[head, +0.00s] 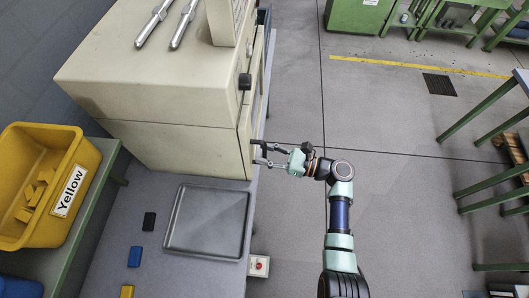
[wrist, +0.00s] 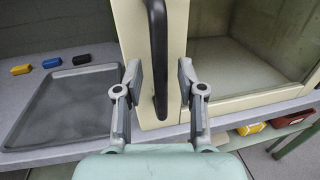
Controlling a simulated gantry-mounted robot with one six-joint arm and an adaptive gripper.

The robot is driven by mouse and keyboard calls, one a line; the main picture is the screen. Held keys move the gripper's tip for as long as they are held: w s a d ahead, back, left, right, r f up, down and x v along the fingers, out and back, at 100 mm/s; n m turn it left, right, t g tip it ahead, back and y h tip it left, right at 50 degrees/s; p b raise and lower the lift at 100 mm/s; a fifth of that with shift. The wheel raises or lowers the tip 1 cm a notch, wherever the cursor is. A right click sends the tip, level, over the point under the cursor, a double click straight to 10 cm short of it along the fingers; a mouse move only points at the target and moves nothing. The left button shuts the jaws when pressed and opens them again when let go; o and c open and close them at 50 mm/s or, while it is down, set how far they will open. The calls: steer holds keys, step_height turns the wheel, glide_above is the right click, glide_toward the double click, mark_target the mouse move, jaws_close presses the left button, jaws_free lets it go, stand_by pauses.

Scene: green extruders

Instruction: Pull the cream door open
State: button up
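The cream door (wrist: 178,35) is on the front of the cream machine (head: 165,110); the head view shows its face nearly edge-on. Its dark upright handle (wrist: 158,50) stands between my gripper's fingers in the wrist view. My gripper (wrist: 160,80) is open, with one finger on each side of the handle and a visible gap on both sides. In the head view my gripper (head: 258,154) reaches in from the right at the door's front. I cannot tell whether the door is fully closed.
A grey tray (head: 207,222) lies on the bench, with small black (head: 149,221) and blue (head: 135,256) blocks to its left. A yellow bin (head: 40,185) stands at far left. A red-button box (head: 258,266) is at the bench edge. The floor behind my arm is open.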

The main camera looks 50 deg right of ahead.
steer(key=shift+w+a, duration=0.1)
steer(key=shift+w, duration=0.1)
jaws_close()
stand_by(0.4)
